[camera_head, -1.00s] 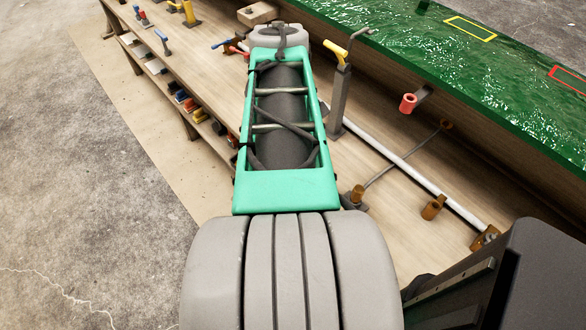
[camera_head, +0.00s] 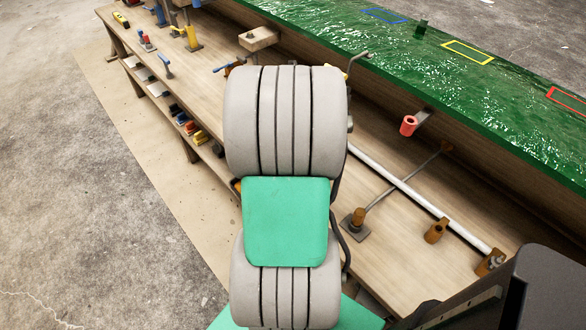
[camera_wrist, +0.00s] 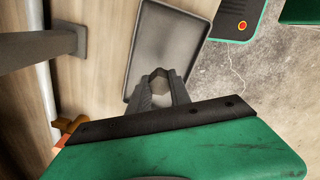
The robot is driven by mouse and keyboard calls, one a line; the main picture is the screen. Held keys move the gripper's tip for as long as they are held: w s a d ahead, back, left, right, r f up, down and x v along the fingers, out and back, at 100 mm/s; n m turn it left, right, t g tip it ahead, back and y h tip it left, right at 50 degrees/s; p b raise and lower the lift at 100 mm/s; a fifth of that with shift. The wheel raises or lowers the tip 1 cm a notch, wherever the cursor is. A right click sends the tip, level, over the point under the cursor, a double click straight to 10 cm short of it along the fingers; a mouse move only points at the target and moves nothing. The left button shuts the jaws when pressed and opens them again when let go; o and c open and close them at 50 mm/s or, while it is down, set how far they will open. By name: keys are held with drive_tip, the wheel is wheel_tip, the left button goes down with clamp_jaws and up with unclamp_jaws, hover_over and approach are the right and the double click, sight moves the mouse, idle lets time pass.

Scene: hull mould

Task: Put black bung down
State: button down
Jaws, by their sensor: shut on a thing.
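In the wrist view my gripper (camera_wrist: 160,84) is shut on a small dark grey-brown piece, the black bung (camera_wrist: 158,74), held between the fingertips. A dark grey rectangular tray with a raised rim (camera_wrist: 143,40) lies on the wooden bench below. The bung appears over the tray's near part. I cannot tell whether it touches the tray floor. In the head view my arm hides the gripper, the bung and the tray.
In the wrist view a grey post (camera_wrist: 35,48) stands left of the tray. In the head view the wooden bench (camera_head: 400,255) carries a white pipe (camera_head: 395,182), a red cup (camera_head: 408,126) and brown fittings (camera_head: 436,231). A glossy green surface (camera_head: 480,90) with coloured outlines lies behind.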

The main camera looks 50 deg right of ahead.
drive_tip(key=shift+s+f, duration=0.1)
drive_tip(key=shift+f, duration=1.2)
drive_tip(key=c, duration=1.2)
unclamp_jaws()
drive_tip(key=shift+r, duration=0.1)
wheel_tip(320, 180, up, 12)
drive_tip(key=shift+a+r, duration=0.1)
drive_tip(key=w+a+m+t, duration=0.1)
drive_tip(key=w+a, duration=0.3)
drive_tip(key=a, duration=0.5)
drive_tip(key=w+a, duration=0.4)
drive_tip(key=a, duration=0.9)
drive_tip(key=s+a+f+m+t, duration=0.1)
drive_tip(key=a, duration=0.4)
drive_tip(key=s+a+m, duration=0.1)
drive_tip(key=a, duration=0.3)
drive_tip(key=shift+s+a+f+t, duration=0.1)
drive_tip(key=shift+a+f+t, duration=0.15)
drive_tip(key=shift+a+t, duration=0.15)
